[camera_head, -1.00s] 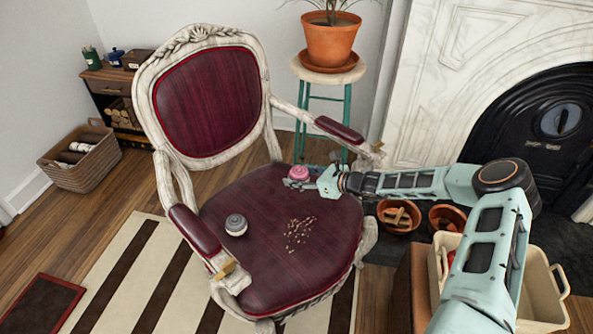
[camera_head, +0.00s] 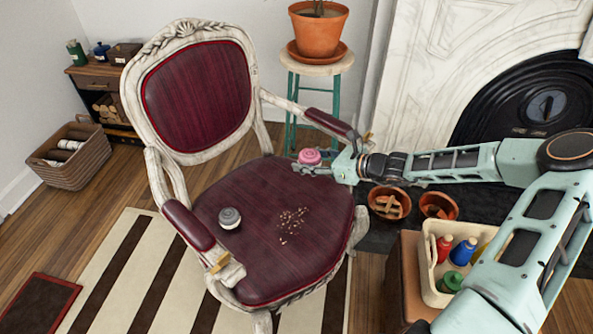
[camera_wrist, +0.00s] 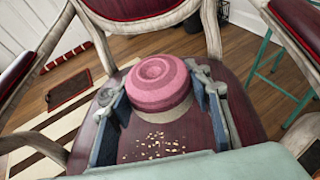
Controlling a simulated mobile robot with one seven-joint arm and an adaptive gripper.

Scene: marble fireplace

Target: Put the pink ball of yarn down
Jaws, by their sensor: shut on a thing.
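The pink ball of yarn (camera_head: 310,156) is round and flattened, with a ringed dimple on top. My gripper (camera_head: 322,165) is shut on it at the back right of the armchair's dark red seat (camera_head: 270,220). In the wrist view the pink yarn (camera_wrist: 158,85) sits between my two fingers (camera_wrist: 160,105), with the seat (camera_wrist: 190,135) behind and below it. I cannot tell whether the yarn touches the seat. A grey round thing (camera_head: 229,218) lies on the left of the seat.
Small crumbs (camera_head: 291,222) are scattered mid-seat. The chair's right armrest (camera_head: 328,122) is close behind my gripper. A plant stool (camera_head: 317,67) stands behind. A cream crate (camera_head: 436,292) with bottles and two terracotta pots (camera_head: 389,202) are at the right. The front of the seat is clear.

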